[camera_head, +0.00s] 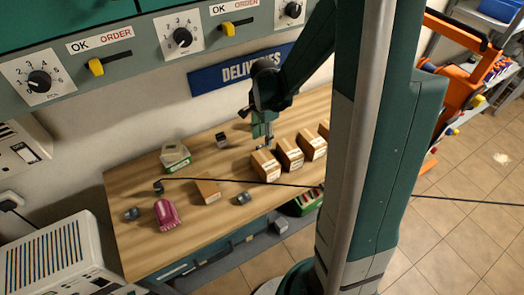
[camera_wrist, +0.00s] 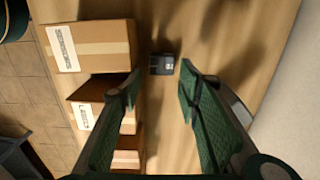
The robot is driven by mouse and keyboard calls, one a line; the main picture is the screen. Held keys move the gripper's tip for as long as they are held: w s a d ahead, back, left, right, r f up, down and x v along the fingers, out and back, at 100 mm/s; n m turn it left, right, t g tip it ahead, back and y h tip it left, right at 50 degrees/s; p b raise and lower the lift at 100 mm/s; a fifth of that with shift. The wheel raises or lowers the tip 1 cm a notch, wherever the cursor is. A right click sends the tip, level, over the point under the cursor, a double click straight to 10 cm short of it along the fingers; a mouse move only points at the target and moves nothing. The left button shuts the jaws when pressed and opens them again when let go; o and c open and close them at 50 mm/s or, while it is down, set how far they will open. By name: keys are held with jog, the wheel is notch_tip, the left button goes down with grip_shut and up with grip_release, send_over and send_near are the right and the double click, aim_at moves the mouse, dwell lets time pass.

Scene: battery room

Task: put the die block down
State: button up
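A small dark block with a pale mark, which looks like the die block (camera_wrist: 162,64), shows in the wrist view between and beyond my fingertips. It appears to rest on the wooden table (camera_wrist: 215,30), apart from both fingers. My gripper (camera_wrist: 160,80) is open, with a clear gap on each side of the block. In the head view my gripper (camera_head: 263,143) points down over the table, behind the nearest carton. The block cannot be made out clearly there.
A row of brown cartons (camera_head: 265,166) stands close beside my gripper. A dark block with a pale face (camera_head: 221,140) lies to its left. A green-and-white box (camera_head: 175,157), a pink object (camera_head: 167,214) and several small grey pieces are farther left.

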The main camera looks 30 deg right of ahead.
jog(key=shift+f, duration=0.4)
jog(key=shift+f, duration=0.15)
jog(key=shift+w+f+b, duration=0.15)
jog(key=shift+f+b, duration=0.15)
jog(key=shift+f, duration=2.15)
jog(key=c, duration=0.9)
jog(key=shift+r, duration=0.1)
notch_tip(320, 180, up, 10)
jog(key=p, duration=0.1)
